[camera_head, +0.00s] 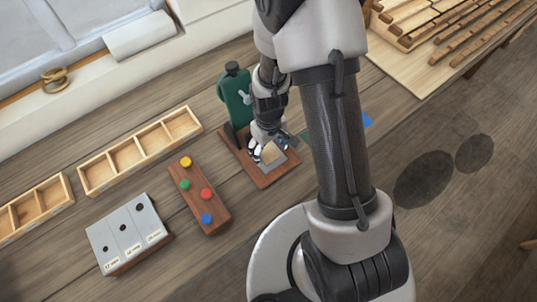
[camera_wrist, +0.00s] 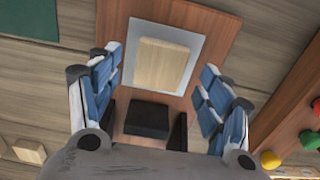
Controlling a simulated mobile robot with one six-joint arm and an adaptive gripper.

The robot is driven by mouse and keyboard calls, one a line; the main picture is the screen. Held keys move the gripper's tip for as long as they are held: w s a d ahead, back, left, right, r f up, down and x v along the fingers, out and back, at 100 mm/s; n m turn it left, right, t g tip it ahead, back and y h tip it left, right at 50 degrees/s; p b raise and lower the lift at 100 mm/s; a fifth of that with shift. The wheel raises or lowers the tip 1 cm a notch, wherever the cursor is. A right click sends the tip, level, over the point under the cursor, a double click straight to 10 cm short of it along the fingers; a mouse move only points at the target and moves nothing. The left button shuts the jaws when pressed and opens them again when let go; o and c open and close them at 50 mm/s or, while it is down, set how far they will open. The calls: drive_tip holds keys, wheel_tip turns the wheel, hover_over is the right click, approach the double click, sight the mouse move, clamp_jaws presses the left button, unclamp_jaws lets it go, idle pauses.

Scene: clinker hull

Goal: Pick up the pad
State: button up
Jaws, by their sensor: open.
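The pad (camera_wrist: 162,62), a pale tan block with rounded corners, lies on a light grey square plate (camera_wrist: 133,60) on a reddish wooden base (camera_wrist: 215,22). In the head view the pad (camera_head: 273,154) is partly hidden by my gripper (camera_head: 262,148), at the foot of a green upright device (camera_head: 235,98). In the wrist view my gripper (camera_wrist: 160,78) is open, its blue-padded fingers spread to the left and right of the pad. No contact with the pad shows. The exact height above it is hard to tell.
A black block (camera_wrist: 147,118) sits on the base between the fingers. Left of the base in the head view is a board with coloured knobs (camera_head: 199,197), then a grey labelled block (camera_head: 125,234). A divided wooden tray (camera_head: 140,150) lies behind them. Slatted wood (camera_head: 430,30) is at upper right.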

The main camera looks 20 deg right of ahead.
wheel_tip(320, 180, down, 2)
drive_tip(key=shift+f, duration=0.1)
drive_tip(key=c, duration=1)
